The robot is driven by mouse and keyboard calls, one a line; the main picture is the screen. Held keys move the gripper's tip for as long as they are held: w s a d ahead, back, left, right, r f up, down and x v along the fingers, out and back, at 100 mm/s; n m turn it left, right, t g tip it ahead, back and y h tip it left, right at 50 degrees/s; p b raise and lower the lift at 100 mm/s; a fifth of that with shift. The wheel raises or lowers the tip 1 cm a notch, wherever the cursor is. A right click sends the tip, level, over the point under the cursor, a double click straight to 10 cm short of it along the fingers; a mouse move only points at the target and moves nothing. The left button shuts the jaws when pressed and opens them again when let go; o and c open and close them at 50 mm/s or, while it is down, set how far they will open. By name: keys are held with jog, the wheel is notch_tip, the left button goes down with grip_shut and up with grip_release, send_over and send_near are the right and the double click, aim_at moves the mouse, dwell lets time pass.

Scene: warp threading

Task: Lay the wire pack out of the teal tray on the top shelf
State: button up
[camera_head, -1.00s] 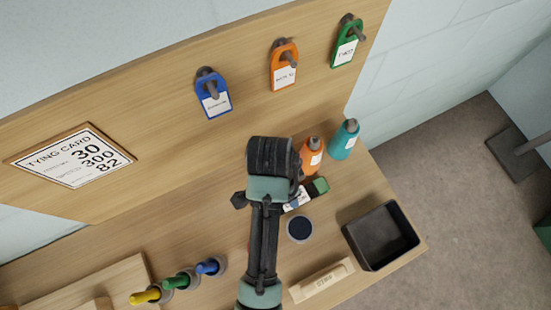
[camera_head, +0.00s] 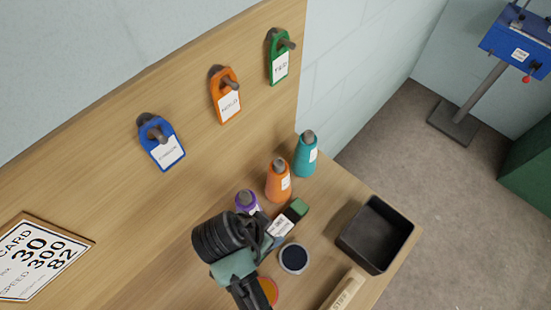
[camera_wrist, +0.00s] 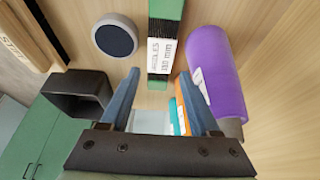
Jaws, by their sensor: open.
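I see no wire pack, teal tray or top shelf in either view. My gripper (camera_wrist: 160,78) is open in the wrist view, with its two blue-grey fingers apart and nothing held between them. A green and black labelled item (camera_wrist: 163,42) lies beyond the fingertips.
On the bench stand a purple bottle (camera_head: 246,201), an orange bottle (camera_head: 279,181), a teal bottle (camera_head: 306,155), a round dark-topped puck (camera_head: 293,258) and a black bin (camera_head: 347,240). Open floor (camera_head: 400,160) lies right, with a blue machine (camera_head: 520,40) beyond.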

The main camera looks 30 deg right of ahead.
aim_at(277, 229)
jog(key=shift+x, duration=3.8)
grip_shut()
